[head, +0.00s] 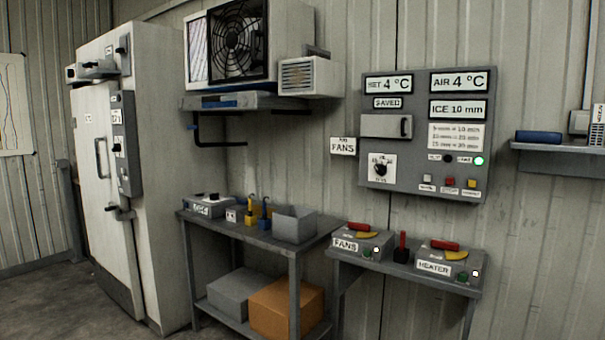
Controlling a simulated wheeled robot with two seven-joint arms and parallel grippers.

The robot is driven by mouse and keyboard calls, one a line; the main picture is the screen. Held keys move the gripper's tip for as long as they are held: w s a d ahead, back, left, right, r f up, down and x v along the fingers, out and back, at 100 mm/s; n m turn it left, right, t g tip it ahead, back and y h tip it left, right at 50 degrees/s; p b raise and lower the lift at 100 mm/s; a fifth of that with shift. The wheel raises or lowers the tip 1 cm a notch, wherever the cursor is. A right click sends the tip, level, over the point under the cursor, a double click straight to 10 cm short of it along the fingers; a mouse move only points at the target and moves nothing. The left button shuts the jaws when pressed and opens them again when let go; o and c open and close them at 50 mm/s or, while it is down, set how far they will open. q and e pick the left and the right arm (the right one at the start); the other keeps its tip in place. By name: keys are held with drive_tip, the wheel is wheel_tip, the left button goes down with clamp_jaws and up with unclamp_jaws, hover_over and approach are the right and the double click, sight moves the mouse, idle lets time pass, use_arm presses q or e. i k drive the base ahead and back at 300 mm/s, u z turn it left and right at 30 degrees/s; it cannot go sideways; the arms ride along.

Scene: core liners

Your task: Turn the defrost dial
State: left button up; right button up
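A grey control panel (423,208) hangs on the corrugated wall right of centre. A black dial (380,169) sits on a white marked plate at its lower left; the marks are too small to read. The panel's labels read "SET 4 °C", "SAVED", "AIR 4 °C" and "ICE 10 mm". A small cover with a dark handle (404,127) is above the dial. A green lamp (479,161) is lit at the right, with white, red and yellow buttons below. Neither of my grippers is in view.
Below the panel, a low shelf holds a FANS box (362,243) and a HEATER box (447,262) with red levers. A grey table (262,238) with tools and a bin stands left. A fan unit (238,42) hangs above it; a tall white cabinet (165,180) stands far left.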

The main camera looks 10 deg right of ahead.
sight(381, 169)
drive_tip(key=u, duration=0.6)
drive_tip(key=i, duration=2.8)
drive_tip(key=z, duration=1.05)
